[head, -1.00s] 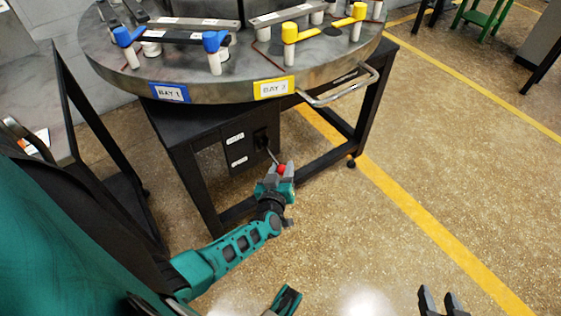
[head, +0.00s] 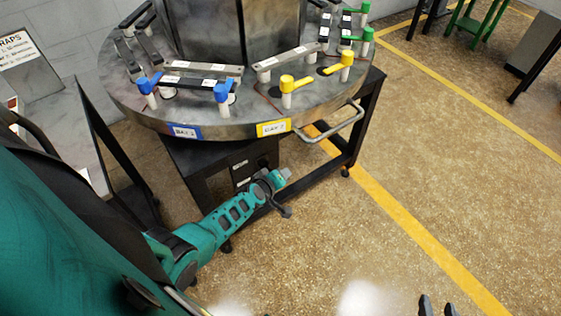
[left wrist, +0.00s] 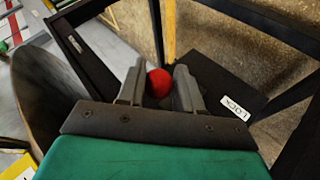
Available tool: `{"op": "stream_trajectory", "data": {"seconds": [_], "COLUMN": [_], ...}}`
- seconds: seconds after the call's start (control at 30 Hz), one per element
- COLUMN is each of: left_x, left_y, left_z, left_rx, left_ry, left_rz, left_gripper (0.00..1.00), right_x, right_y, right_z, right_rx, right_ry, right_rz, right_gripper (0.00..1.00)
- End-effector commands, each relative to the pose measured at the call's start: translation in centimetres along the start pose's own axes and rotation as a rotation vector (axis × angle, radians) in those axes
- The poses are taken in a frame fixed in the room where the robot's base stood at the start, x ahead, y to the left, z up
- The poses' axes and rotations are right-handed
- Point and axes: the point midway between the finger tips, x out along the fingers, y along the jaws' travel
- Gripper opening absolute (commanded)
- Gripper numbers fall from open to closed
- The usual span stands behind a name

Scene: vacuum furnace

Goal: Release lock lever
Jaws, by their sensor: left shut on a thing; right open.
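The lock lever's red knob (left wrist: 159,83) sits between the fingers of my left gripper (left wrist: 160,80) in the left wrist view. The gripper is shut on it. In the head view my left gripper (head: 285,176) is beneath the round table's front rim, in front of the black panel (head: 241,168); the knob and the lever's rod are hidden there. A white label reading LOCK (left wrist: 236,107) shows right of the knob in the left wrist view. My right gripper (head: 437,304) is open and empty over the floor at the bottom edge, only its fingertips showing.
A round metal table (head: 225,128) with blue, yellow and green clamps stands above the panel on a black frame. A bent metal handle (head: 335,128) sticks out from its rim. A side table (head: 60,150) is at left.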

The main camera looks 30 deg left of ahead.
Motion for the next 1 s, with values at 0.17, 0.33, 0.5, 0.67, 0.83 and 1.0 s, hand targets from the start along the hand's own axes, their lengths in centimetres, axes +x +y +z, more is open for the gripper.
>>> {"op": "stream_trajectory", "data": {"seconds": [0.17,0.33,0.5,0.67,0.83,1.0], "left_x": [-0.04,-0.01,0.02,0.02,0.01,-0.03], "left_y": [0.81,0.83,0.85,0.88,0.76,0.56], "left_z": [-0.83,-0.9,-0.96,-1.03,-1.07,-0.93], "left_rx": [-0.019,-0.026,-0.027,-0.027,-0.029,-0.03], "left_ry": [-0.015,-0.022,-0.021,-0.019,-0.018,-0.02], "left_rz": [0.007,0.007,0.008,0.008,0.006,0.003], "left_gripper": [0.0,0.0,0.0,0.39,0.55,0.56], "right_x": [-0.32,-0.34,-0.32,-0.32,-0.32,-0.31], "right_y": [-0.01,0.0,-0.01,-0.02,-0.04,-0.05], "right_z": [-0.51,-0.56,-0.55,-0.55,-0.55,-0.55], "right_rx": [0.0,0.0,0.0,0.0,0.0,0.0], "right_ry": [0.0,0.001,0.0,0.0,0.0,0.0], "right_rz": [0.0,0.0,0.0,-0.001,-0.001,-0.001], "right_gripper": [0.43,0.43,0.43,0.43,0.43,0.43]}}
